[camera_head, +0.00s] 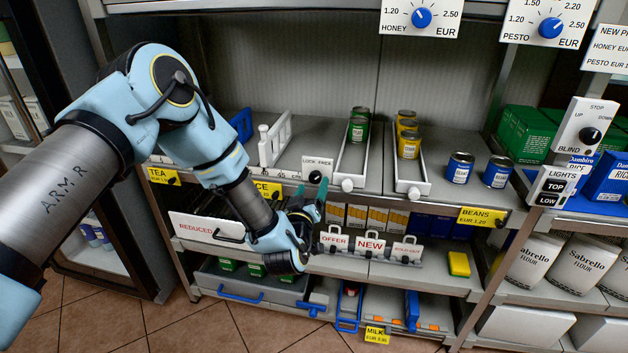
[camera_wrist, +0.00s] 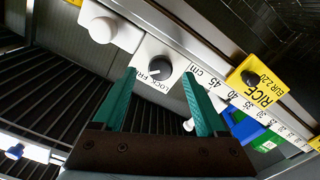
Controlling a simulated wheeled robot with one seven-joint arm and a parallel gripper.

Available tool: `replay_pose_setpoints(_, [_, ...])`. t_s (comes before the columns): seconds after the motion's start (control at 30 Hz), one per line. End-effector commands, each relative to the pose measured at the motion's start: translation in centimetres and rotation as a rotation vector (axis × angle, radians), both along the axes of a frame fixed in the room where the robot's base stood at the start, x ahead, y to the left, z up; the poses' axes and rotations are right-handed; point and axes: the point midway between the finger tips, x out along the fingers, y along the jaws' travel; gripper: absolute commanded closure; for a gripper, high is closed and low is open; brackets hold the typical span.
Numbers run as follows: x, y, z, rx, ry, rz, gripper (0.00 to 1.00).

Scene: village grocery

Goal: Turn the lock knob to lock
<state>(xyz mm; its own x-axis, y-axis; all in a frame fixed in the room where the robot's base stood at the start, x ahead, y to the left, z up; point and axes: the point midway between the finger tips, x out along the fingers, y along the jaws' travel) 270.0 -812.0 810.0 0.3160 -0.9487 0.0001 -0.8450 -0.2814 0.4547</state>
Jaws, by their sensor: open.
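The lock knob (camera_head: 315,177) is a small dark round knob on a white plate (camera_head: 317,164) marked LOCK and FREE, on the front edge of the middle shelf. In the wrist view the knob (camera_wrist: 159,69) sits ahead, between the directions of the two teal fingers, with its plate (camera_wrist: 177,52) tilted. A light mark shows on the knob, but I cannot tell for sure which word it points at. My gripper (camera_head: 310,193) is open and empty, just below and in front of the knob. The gripper (camera_wrist: 159,76) has one finger on either side of the knob in the wrist view, apparently not touching it.
A ruler strip and a yellow RICE tag (camera_wrist: 264,83) run along the shelf edge beside the plate. A white knob-like part (camera_wrist: 103,29) is close by. OFFER, NEW and SOLD OUT signs (camera_head: 370,245) stand below right. White can trays (camera_head: 408,172) are to the right.

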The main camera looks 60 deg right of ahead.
Motion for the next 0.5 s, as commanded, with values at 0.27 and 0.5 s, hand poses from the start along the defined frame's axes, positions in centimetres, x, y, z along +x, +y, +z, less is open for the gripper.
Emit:
replay_pose_setpoints(0.27, [0.8, -2.3, 0.0, 0.0, -0.001, 0.0, 0.26])
replay_pose_setpoints(0.5, [0.8, -2.4, 0.0, 0.001, -0.001, 0.0, 0.26])
